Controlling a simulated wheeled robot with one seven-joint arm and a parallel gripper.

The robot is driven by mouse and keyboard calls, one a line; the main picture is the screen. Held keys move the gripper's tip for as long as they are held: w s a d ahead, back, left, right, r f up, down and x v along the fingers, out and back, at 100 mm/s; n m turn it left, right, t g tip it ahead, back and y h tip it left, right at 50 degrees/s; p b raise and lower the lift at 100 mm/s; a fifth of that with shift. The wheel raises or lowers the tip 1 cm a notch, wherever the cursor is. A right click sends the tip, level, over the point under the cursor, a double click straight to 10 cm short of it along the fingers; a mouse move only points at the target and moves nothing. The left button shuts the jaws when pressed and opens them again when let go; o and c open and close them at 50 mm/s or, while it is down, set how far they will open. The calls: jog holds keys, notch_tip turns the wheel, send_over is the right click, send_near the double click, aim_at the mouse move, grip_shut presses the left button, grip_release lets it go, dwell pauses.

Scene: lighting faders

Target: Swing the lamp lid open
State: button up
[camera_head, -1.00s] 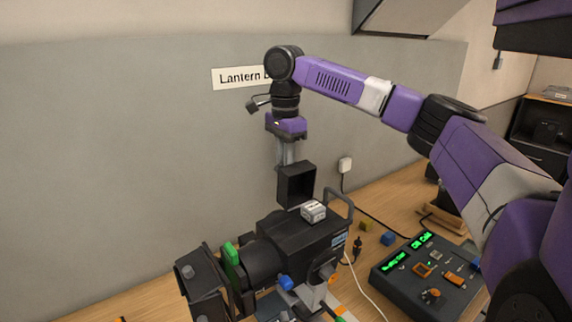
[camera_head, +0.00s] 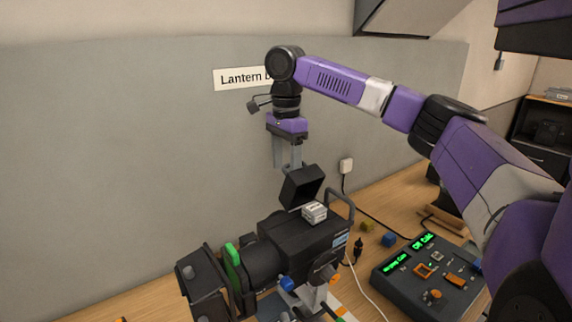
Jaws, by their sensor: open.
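The lamp (camera_head: 300,236) is a black lantern body lying along the table, with a barrel and flaps at its left end. Its lid (camera_head: 302,187) is a black box-like cover at the back of the lamp top, raised and tilted. A small white labelled block (camera_head: 314,212) sits on the lamp top just in front of the lid. My gripper (camera_head: 288,166) points down, open, with its grey fingers just above and behind the lid. Nothing shows between the fingers. Whether a fingertip touches the lid cannot be told.
A control console (camera_head: 428,268) with green displays stands at the right. A yellow block (camera_head: 366,226) and a blue block (camera_head: 389,240) lie behind it, near cables. A grey wall panel (camera_head: 120,150) rises close behind the lamp. A carrying handle (camera_head: 344,208) stands up at the lamp's right end.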

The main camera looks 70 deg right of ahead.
jog(key=o, duration=0.3)
jog(key=shift+w+d+f, duration=0.2)
jog(key=shift+w+f, duration=0.05)
jog(key=shift+o, duration=0.3)
jog(key=shift+w+d+r, duration=0.2)
jog(key=shift+w+d, duration=0.3)
jog(key=shift+w, duration=0.3)
jog(key=shift+w+d+r, duration=0.15)
jog(key=shift+w+d, duration=0.3)
jog(key=shift+w, duration=0.3)
notch_tip(320, 180, up, 8)
jog(key=s+a, duration=0.1)
jog(key=shift+s, duration=0.35)
dwell(0.6)
